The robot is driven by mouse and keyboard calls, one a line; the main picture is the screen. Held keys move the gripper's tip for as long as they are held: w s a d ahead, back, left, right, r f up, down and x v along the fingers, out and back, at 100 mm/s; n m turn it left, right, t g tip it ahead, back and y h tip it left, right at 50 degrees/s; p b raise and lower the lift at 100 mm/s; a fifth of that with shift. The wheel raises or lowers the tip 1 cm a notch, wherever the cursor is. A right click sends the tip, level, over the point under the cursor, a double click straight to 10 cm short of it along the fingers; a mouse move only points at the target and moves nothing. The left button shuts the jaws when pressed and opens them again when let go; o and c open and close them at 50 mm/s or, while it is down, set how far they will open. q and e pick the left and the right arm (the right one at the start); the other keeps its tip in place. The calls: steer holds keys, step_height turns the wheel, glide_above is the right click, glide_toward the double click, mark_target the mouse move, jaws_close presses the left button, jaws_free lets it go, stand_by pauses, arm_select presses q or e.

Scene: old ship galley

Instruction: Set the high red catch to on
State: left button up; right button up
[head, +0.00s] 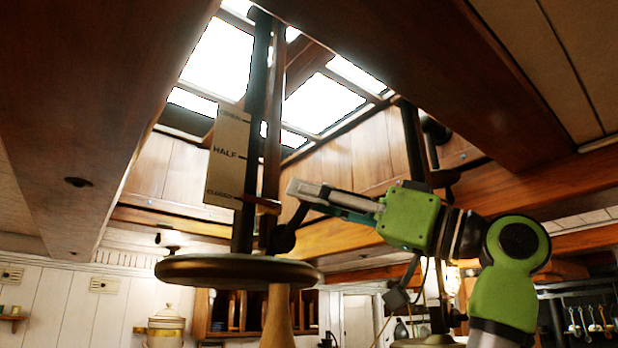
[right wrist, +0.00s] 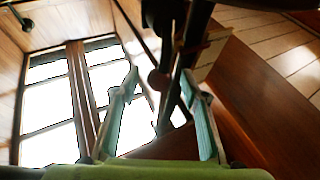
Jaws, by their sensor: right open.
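No catch marked "on" can be made out in either view. My right gripper (head: 300,193) is open, raised beside a dark vertical post (head: 248,150) below the skylight. A pale placard on the post (head: 228,155) reads OPEN, HALF and CLOSED from top to bottom. A small reddish-brown pointer (head: 264,204) sits at the CLOSED end. A dark round knob (head: 284,238) is just below the gripper tips. In the right wrist view, a reddish-brown ball (right wrist: 158,80) appears between the open fingers; contact cannot be told. My left gripper is out of view.
A wide round dark wheel (head: 238,270) is below the post. Heavy wooden beams (head: 400,70) frame the bright skylight (head: 318,103) overhead. A second dark post (head: 413,140) stands behind my right arm. Utensils (head: 592,320) hang at the far right.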

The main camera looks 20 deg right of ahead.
steer(key=shift+w+a+r, duration=0.25)
steer(key=shift+w+a, duration=0.15)
steer(key=shift+w, duration=0.1)
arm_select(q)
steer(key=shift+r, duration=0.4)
